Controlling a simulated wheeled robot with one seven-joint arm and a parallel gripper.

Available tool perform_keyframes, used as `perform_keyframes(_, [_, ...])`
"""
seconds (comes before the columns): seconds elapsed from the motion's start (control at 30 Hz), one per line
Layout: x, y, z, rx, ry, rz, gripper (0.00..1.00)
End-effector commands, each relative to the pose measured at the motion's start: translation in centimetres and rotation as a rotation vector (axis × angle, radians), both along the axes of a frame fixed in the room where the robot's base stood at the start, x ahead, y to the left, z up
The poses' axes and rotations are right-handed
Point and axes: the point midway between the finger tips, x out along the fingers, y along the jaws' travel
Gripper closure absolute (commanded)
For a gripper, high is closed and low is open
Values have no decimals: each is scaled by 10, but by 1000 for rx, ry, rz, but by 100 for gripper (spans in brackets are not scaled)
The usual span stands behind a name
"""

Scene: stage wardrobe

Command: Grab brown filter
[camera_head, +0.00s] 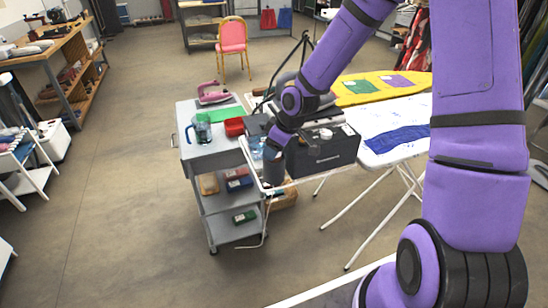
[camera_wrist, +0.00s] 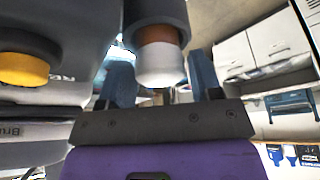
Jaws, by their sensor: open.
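In the wrist view a short cylinder hangs from a dark round housing, with a brown band (camera_wrist: 160,36), likely the brown filter, above a white end (camera_wrist: 160,66). My gripper (camera_wrist: 158,76) is open, with one blue-grey finger on each side of the cylinder. The fingers look apart from it, though depth is hard to judge. In the head view my wrist reaches down at the front of a dark box-shaped machine (camera_head: 322,152) by the grey trolley (camera_head: 200,150). The fingertips and the brown part cannot be made out there.
A yellow knob (camera_wrist: 24,69) on a dark body is left of the fingers. The trolley carries a pink iron (camera_head: 213,93), a blue-handled jug (camera_head: 202,128) and a red box (camera_head: 234,127). An ironing board (camera_head: 375,118) stands behind right.

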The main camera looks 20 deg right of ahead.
Motion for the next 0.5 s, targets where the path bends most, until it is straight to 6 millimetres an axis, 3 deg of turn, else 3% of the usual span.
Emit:
perform_keyframes(0.33, [2, 1, -5, -1, -1, 0, 41])
perform_keyframes(0.37, [2, 1, -5, -1, -1, 0, 44])
perform_keyframes(0.5, [2, 1, -5, -1, -1, 0, 76])
